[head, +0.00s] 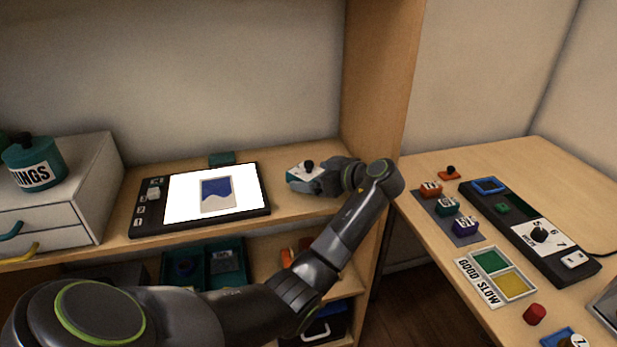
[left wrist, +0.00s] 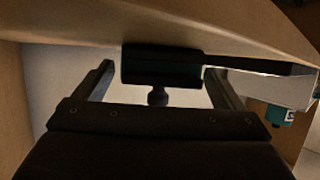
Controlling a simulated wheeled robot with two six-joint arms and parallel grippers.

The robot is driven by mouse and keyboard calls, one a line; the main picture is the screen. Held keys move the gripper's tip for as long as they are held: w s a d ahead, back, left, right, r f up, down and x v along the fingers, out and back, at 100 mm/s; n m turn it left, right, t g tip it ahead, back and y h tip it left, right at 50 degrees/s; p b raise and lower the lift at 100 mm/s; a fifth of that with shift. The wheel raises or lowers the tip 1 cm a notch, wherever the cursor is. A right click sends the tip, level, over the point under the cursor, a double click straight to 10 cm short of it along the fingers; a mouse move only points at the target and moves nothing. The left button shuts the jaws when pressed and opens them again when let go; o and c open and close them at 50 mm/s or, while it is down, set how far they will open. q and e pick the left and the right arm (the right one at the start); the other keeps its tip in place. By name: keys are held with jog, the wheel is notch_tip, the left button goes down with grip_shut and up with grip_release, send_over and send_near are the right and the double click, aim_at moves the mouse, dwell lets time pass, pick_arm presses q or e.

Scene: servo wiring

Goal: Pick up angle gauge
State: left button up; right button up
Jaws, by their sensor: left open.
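What looks like the angle gauge, a small block with a pale top, teal and orange sides and a black knob (head: 303,168), sits on the wooden shelf right of the light pad. My left gripper (head: 303,183) is at it, with its fingers open and its near parts covering some of the block. In the left wrist view a dark block with a round knob (left wrist: 160,65) lies between the two spread fingers of my left gripper (left wrist: 160,85). Gaps show on both sides of it. My right gripper is not in view.
A lit pad (head: 143,205) and a teal block (head: 221,159) stand left on the shelf. A drawer box (head: 95,170) with a teal jar (head: 35,163) is at far left. The cabinet side wall (head: 378,80) rises close right of my gripper. The right table (head: 560,185) holds several parts.

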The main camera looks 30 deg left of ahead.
pick_arm(q)
jog(key=shift+x, duration=0.9)
jog(key=shift+c, duration=0.3)
jog(key=c, duration=1)
jog(key=shift+r, duration=0.15)
jog(key=shift+c, duration=0.2)
